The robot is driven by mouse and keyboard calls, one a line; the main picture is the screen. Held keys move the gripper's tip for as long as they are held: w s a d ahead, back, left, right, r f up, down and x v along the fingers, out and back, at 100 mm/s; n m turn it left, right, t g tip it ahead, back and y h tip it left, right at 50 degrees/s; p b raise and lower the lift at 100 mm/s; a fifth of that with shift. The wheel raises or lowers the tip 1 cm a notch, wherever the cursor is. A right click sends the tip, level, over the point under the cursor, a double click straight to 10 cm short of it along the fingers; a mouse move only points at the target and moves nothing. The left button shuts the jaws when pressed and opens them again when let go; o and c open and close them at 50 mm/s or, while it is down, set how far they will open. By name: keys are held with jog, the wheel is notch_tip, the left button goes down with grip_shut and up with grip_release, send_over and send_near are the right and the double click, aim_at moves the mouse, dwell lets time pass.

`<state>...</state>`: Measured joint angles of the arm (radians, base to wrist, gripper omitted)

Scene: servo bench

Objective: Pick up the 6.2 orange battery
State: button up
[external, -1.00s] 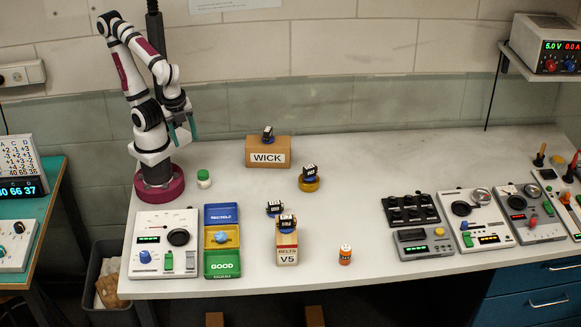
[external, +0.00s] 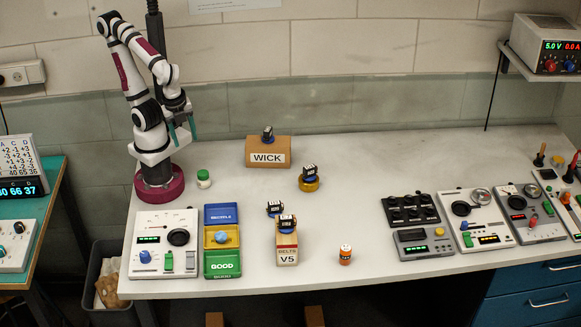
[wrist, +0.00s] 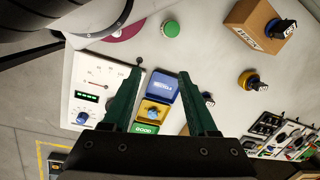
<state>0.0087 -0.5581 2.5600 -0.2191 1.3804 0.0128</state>
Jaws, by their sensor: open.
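My gripper (external: 183,136) hangs at the back left, high above the bench and far from the cylinder. In the wrist view its two dark green fingers (wrist: 162,72) are apart with nothing between them.
Blue, yellow and green trays (external: 222,264), a green-capped jar (external: 204,178) and panels (external: 425,246) stand around. Bench around the cylinder is clear.

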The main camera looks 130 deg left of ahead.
jog(key=shift+o, duration=0.3)
jog(key=shift+o, duration=1.1)
